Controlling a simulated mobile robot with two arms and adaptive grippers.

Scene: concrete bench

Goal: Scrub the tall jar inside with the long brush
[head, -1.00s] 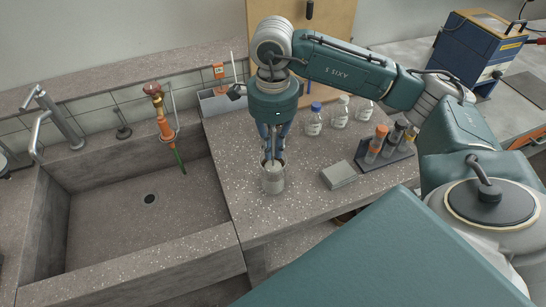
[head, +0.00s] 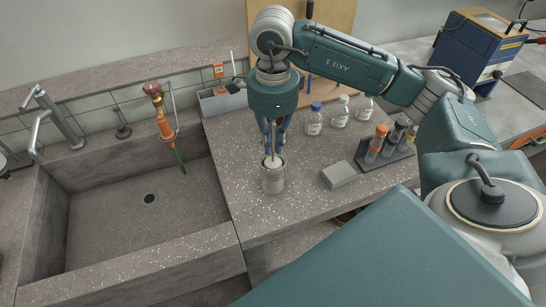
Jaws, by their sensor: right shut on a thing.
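The tall jar (head: 273,181) is a clear, greyish cylinder standing upright on the speckled bench, right of the sink. My right gripper (head: 273,148) points down just above the jar's mouth. It is shut on the long brush (head: 272,160), whose pale part shows between the fingers and at the jar's mouth. The brush's lower end is down in the jar and hard to make out. My left gripper is not in view.
Several capped bottles (head: 314,121) stand behind and right of the jar. A grey block (head: 339,175) and a dark rack of tubes (head: 392,152) lie to the right.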

